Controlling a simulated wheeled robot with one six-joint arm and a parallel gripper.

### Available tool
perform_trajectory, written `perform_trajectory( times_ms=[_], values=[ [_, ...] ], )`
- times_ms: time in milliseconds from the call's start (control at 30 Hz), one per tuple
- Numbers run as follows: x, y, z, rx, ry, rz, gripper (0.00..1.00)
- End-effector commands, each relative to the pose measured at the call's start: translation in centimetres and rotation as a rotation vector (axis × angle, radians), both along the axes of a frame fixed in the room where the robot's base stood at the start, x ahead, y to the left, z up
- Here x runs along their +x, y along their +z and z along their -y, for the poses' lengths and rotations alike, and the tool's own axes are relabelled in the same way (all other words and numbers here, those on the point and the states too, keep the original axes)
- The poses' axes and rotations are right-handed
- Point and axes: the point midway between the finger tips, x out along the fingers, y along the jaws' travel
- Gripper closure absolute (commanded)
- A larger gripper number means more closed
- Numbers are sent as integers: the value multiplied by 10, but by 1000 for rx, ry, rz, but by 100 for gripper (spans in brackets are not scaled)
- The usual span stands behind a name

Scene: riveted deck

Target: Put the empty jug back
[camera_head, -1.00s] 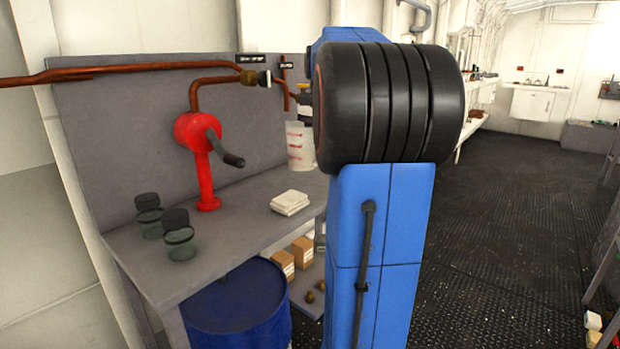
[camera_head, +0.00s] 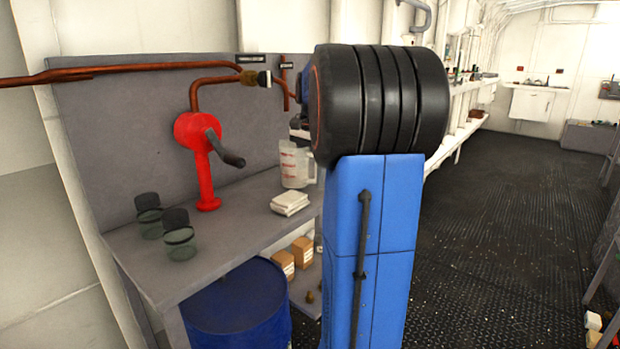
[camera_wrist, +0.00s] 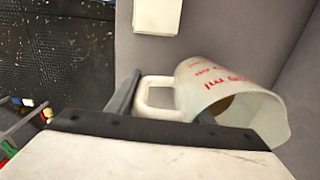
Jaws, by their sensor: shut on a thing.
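The jug (camera_head: 293,166) is a translucent white measuring jug with red markings, upright over the back right part of the grey bench (camera_head: 232,232). I cannot tell whether its base touches the bench top. In the wrist view the jug (camera_wrist: 222,82) shows its red print, its open mouth and its white handle (camera_wrist: 145,95). My gripper (camera_wrist: 165,112) is shut on the jug at its handle, with one dark finger on either side. In the head view my own arm hides most of the gripper.
A folded white cloth (camera_head: 290,202) lies just in front of the jug. A red hand pump (camera_head: 203,160) stands to the left, with two dark-lidded glass jars (camera_head: 180,240) nearer. A copper pipe with a valve (camera_head: 250,78) runs above. A blue drum (camera_head: 238,308) stands below the bench.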

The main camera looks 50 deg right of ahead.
Motion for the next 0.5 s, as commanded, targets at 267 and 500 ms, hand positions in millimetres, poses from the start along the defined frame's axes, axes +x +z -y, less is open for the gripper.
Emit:
perform_trajectory(
  times_ms=[267, 500],
  values=[
    [4, -6, 0, -1, 0, 2, 80],
    [4, -8, 0, -1, 0, 1, 39]
  ],
)
